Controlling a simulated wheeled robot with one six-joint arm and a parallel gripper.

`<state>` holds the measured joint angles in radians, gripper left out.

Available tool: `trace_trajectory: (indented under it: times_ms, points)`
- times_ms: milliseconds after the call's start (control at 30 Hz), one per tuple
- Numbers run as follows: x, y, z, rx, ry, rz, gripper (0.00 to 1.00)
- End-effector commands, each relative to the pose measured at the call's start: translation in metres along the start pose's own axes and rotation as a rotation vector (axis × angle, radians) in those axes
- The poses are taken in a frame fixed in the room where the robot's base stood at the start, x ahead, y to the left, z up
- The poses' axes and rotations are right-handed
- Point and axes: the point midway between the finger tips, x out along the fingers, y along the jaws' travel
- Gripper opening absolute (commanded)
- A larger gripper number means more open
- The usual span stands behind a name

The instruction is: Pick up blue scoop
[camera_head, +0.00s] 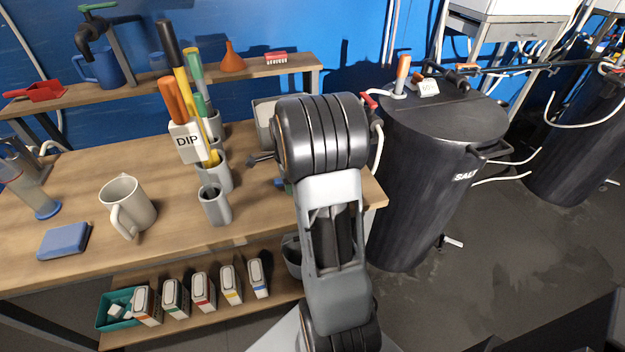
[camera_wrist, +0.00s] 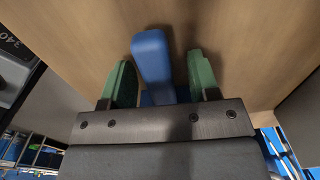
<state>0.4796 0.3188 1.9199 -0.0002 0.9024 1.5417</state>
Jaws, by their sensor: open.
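The blue scoop shows in the wrist view as a rounded blue handle (camera_wrist: 152,52) standing out from between my fingers; its far end is hidden behind my gripper's body. My gripper (camera_wrist: 160,64) is open, with one green finger on each side of the blue handle and a gap visible, clearest on the right. In the head view my arm hides most of the gripper and the scoop; only a small blue-green bit (camera_head: 280,183) shows at the arm's left edge, over the right end of the wooden bench (camera_head: 255,210).
A grey tray (camera_head: 262,112) stands behind my arm. Grey cups with tools and a DIP label (camera_head: 187,142) stand to the left. A mug (camera_head: 127,205) and blue pad (camera_head: 64,241) are further left. A black SALT barrel (camera_head: 430,190) stands right of the bench.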

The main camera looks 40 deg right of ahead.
Motion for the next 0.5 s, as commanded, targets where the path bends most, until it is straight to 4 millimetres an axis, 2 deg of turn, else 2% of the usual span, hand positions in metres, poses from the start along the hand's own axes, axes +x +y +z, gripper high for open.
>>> trace_trajectory:
  times_ms: [67,500]
  points:
    - [-0.0002,0.0,0.0,0.0,0.0,0.0,0.52]
    - [-0.0004,0.0001,0.0,0.0,0.0,0.0,0.1]
